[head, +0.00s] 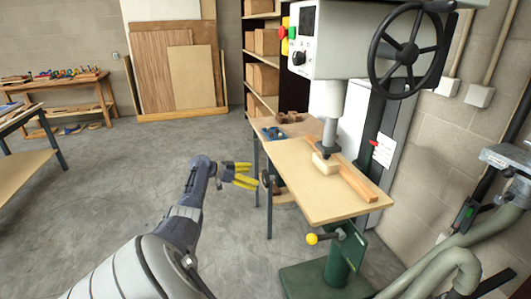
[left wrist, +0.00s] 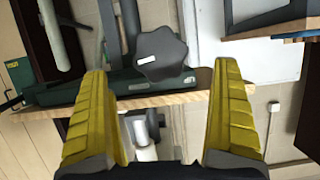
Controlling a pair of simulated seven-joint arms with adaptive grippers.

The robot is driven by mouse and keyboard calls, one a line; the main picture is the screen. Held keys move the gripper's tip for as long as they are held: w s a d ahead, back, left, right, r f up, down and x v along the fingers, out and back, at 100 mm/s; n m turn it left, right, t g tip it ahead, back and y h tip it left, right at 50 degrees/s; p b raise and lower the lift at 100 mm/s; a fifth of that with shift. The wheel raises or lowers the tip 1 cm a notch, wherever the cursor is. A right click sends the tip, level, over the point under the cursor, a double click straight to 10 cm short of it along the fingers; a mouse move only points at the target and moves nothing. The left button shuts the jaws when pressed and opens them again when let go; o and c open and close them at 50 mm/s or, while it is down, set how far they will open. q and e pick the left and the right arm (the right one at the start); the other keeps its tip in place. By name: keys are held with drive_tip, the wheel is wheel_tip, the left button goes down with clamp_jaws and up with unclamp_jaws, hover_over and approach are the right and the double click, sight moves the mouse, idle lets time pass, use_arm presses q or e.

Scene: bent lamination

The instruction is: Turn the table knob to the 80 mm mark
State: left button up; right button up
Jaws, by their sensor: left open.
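The table knob is black and lobed with a white mark on its face. It shows in the left wrist view (left wrist: 162,53), between and beyond my fingertips, and as a small dark disc in the head view (head: 265,180), at the left side of the drill press table (head: 305,190). My left gripper (head: 246,174) has yellow fingers, is open and empty, and points at the knob from the left, with a gap between. It also shows in the left wrist view (left wrist: 160,75). I cannot read an 80 mm mark. My right gripper is not in view.
A wooden block (head: 326,163) and a wooden fence (head: 358,182) are on the table under the drill spindle. A yellow-ball handle (head: 312,239) juts out below the table. A workbench (head: 262,130) stands behind.

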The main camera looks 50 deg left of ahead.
sight(264, 178)
use_arm(q)
drive_tip(key=shift+x, duration=3.45)
drive_tip(key=c, duration=1.3)
